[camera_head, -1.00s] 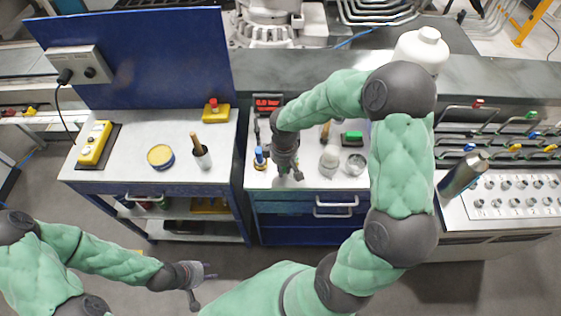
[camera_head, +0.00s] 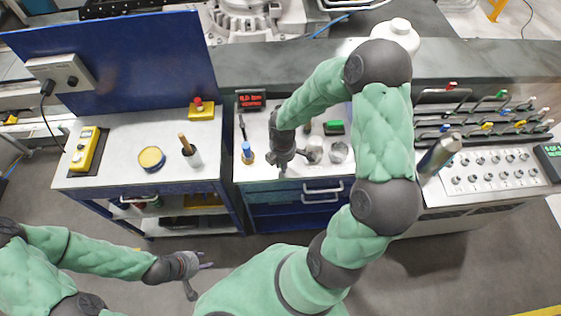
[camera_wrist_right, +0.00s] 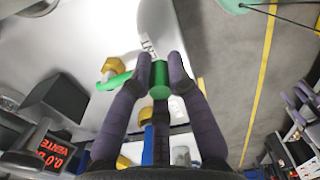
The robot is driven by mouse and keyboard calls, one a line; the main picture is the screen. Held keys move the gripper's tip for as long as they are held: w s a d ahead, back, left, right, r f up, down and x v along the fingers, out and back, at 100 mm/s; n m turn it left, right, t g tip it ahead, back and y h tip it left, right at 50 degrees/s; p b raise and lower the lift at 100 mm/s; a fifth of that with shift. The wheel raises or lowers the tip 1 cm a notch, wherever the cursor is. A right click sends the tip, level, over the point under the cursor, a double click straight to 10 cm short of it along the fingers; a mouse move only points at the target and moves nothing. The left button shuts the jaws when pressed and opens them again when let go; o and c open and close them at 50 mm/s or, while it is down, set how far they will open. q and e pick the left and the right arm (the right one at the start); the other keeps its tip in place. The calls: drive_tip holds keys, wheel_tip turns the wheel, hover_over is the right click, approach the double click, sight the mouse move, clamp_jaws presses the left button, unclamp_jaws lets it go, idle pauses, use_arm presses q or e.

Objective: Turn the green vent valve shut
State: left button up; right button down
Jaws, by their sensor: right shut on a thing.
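The green vent valve (camera_wrist_right: 159,76) shows in the right wrist view as a green grip with a green bar running left behind one finger. A brass fitting (camera_wrist_right: 112,66) and a "VENT" label lie beside it. My right gripper (camera_wrist_right: 158,62) is shut on the green grip, one finger on each side. In the head view my right gripper (camera_head: 283,168) is over the front of the middle bench, and its arm hides the valve. My left gripper (camera_head: 203,278) is open and empty, low in front of the left cart.
A red-lit display (camera_head: 251,100) stands behind the valve area and appears to read 0.0 bar, vented. Floor in front is clear.

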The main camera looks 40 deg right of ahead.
drive_tip(key=shift+w+d+r, duration=0.1)
drive_tip(key=shift+w, duration=0.05)
idle(0.3)
drive_tip(key=c, duration=1.5)
unclamp_jaws()
drive_tip(key=shift+o, duration=0.2)
wheel_tip(320, 180, up, 12)
drive_tip(key=shift+f, duration=0.1)
